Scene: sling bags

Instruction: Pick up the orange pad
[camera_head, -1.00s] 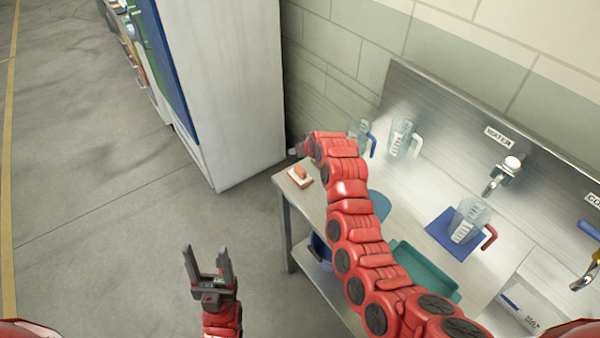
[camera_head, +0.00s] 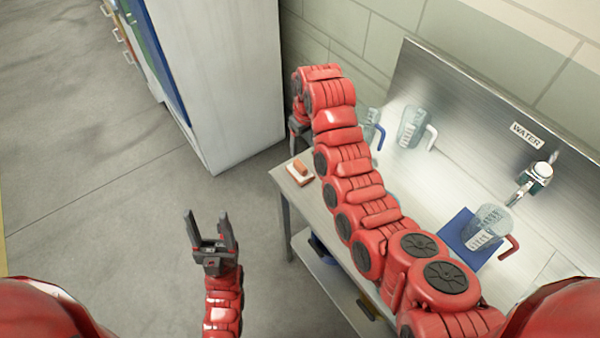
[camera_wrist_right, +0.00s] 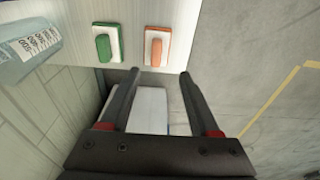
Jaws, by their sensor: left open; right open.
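The orange pad (camera_head: 299,172), an orange grip on a white base, lies on the left end of the steel table (camera_head: 301,207). In the right wrist view the orange pad (camera_wrist_right: 157,46) lies just beyond the fingertips, beside a green pad (camera_wrist_right: 107,42). My right gripper (camera_wrist_right: 160,73) is open and empty, and apart from the pad. In the head view it is mostly hidden behind its own red arm, just above and behind the pad. My left gripper (camera_head: 210,214) is open and empty over the floor, left of the table.
A tall white cabinet (camera_head: 220,75) stands behind the table's left end. Clear jugs (camera_head: 412,127) stand along the back of the table. A red-handled jug (camera_head: 487,226) stands on a blue mat (camera_head: 458,232) under the water tap (camera_head: 535,177). The floor to the left is clear.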

